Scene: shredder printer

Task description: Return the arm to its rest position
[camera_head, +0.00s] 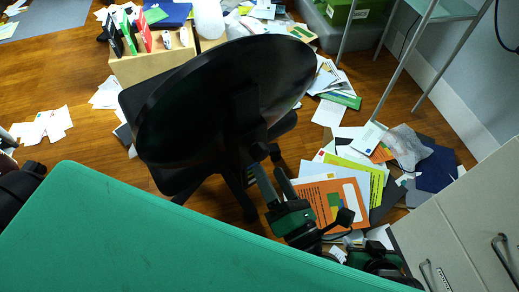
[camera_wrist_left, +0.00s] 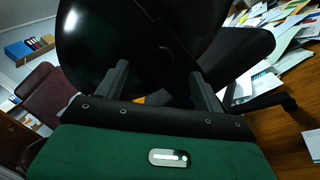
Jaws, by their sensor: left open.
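My left gripper (camera_head: 268,174) is in front of a black office chair (camera_head: 225,85) in the head view. Its two fingers point toward the chair and stand apart with nothing between them. The left wrist view also shows the gripper (camera_wrist_left: 158,72) open, with the chair's dark glossy back (camera_wrist_left: 135,45) filling the space beyond the fingers. Whether the fingers touch the chair cannot be told. My right gripper is not seen in either view.
Papers and folders (camera_head: 335,200) litter the wooden floor right of the chair. A grey cabinet (camera_head: 460,230) stands at the lower right. A wooden organizer (camera_head: 150,65) stands behind the chair. Bare floor (camera_head: 60,80) shows at the left.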

